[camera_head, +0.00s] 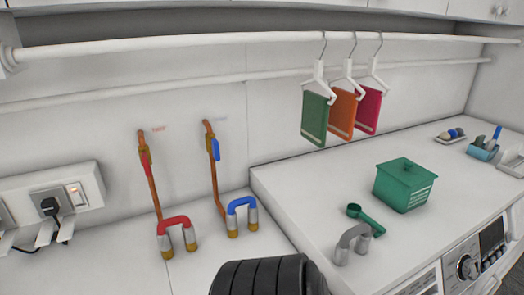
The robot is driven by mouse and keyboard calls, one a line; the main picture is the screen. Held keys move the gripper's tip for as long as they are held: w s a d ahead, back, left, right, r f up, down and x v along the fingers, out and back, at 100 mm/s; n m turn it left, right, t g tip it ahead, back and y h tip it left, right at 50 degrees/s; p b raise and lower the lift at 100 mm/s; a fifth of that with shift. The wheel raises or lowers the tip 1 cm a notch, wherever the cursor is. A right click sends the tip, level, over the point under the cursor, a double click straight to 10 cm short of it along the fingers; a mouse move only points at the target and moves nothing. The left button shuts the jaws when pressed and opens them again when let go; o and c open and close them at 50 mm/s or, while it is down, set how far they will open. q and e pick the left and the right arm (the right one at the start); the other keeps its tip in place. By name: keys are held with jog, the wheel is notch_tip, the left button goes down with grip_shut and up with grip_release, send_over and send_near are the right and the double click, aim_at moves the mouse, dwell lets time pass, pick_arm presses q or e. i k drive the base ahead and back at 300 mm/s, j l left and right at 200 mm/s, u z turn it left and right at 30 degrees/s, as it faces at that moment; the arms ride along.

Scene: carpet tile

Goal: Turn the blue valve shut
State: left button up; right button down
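The blue valve (215,149) sits near the top of a copper pipe (218,192) on the white back wall. Its small blue handle looks roughly in line with the pipe. The pipe runs down to a blue U-shaped piece (241,203) with grey and brass ends. To its left is a second copper pipe with a red valve (145,158) and a red U-shaped piece (175,220). Neither gripper shows, and nothing touches the blue valve.
A white washing machine top (300,195) at right holds a green box (404,185), a green scoop (365,220) and a grey bent piece (352,240). An outlet with plugs (55,204) is left.

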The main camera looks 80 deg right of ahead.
aim_at(215, 143)
jog(key=z, duration=2.15)
